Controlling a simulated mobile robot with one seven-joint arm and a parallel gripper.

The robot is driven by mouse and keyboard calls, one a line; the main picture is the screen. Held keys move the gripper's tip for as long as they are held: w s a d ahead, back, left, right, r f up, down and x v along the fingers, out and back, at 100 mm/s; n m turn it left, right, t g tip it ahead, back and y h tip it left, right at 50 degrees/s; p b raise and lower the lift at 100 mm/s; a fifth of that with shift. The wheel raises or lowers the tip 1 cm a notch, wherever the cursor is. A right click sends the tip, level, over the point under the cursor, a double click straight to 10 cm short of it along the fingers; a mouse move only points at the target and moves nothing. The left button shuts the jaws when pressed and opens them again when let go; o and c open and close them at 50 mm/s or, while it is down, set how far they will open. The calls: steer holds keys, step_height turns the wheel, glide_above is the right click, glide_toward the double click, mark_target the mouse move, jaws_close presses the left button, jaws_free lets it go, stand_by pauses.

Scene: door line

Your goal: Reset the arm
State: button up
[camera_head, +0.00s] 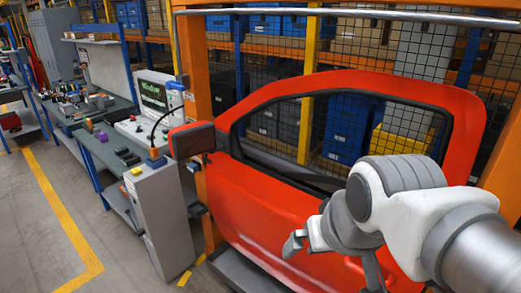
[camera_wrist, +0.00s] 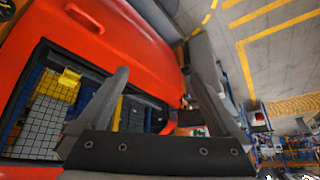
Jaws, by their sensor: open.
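My arm (camera_head: 400,205) reaches in from the right, bent in front of a red car door (camera_head: 235,200). My gripper (camera_head: 332,262) hangs at the lower end of the wrist, before the door's lower panel. In the wrist view my gripper (camera_wrist: 158,78) shows two dark fingers spread apart with nothing between them. The red door (camera_wrist: 105,50) lies beyond the fingers there. I cannot tell how far the fingers are from the door.
A workbench (camera_head: 105,150) is farther left. Wire mesh (camera_head: 270,60) and shelving are behind. The floor (camera_head: 40,220) at lower left is clear.

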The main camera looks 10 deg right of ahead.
steer(key=shift+s, duration=0.8)
step_height(320, 180, down, 6)
steer(key=b, duration=0.5)
steer(key=shift+r+b, duration=0.15)
steer(key=shift+b, duration=0.15)
stand_by(0.7)
